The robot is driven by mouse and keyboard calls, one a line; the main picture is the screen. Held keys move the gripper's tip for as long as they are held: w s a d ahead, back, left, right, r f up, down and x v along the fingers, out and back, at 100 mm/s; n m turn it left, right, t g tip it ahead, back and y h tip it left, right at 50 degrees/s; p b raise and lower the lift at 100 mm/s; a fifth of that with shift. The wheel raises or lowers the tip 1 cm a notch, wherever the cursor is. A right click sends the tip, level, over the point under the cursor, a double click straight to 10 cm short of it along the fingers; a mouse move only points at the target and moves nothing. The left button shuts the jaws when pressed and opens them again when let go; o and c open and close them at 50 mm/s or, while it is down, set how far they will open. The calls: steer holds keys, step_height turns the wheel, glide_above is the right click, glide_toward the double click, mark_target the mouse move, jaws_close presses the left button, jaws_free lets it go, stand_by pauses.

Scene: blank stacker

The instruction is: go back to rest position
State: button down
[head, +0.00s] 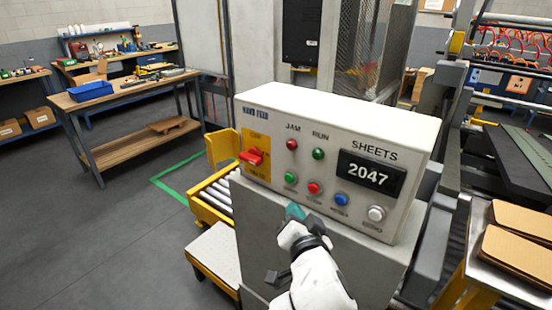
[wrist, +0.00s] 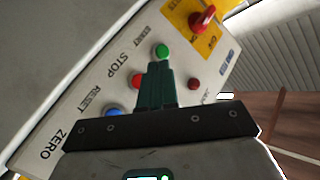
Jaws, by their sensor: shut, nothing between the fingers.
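My gripper (head: 293,212) is at the front of the control box, below the button row, with its dark green fingers shut together and empty. I cannot tell whether the tips touch the panel. The white control box (head: 325,105) shows a SHEETS display (head: 369,174) reading 2047, a red switch (head: 252,157) on a yellow plate, and green, red, blue and white buttons.
A yellow-framed roller conveyor (head: 216,195) lies left of the box. Stacked brown sheets (head: 520,250) rest on a stand at right. A workbench (head: 125,90) with a blue bin (head: 91,90) stands at back left. The grey floor at left is clear.

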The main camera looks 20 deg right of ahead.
steer(key=s+d+f+n+g, duration=0.1)
steer(key=s+d+f+g, duration=0.25)
steer(key=s+f, duration=0.3)
steer(key=s+d+f+n+g, duration=0.2)
steer(key=s+d+f+g, duration=0.1)
steer(key=s+d+f, duration=0.4)
steer(key=s+f+n+g+y, duration=0.1)
steer(key=s+f+g, duration=0.3)
steer(key=s, duration=0.7)
steer(key=s+a+f+n+g+y, duration=0.1)
steer(key=s+f+n+g, duration=0.3)
steer(key=s, duration=0.7)
step_height(320, 180, down, 3)
steer(key=shift+s+a+r+n+g, duration=0.2)
steer(key=shift+s+a+n+g, duration=0.1)
steer(key=shift+s+g, duration=0.05)
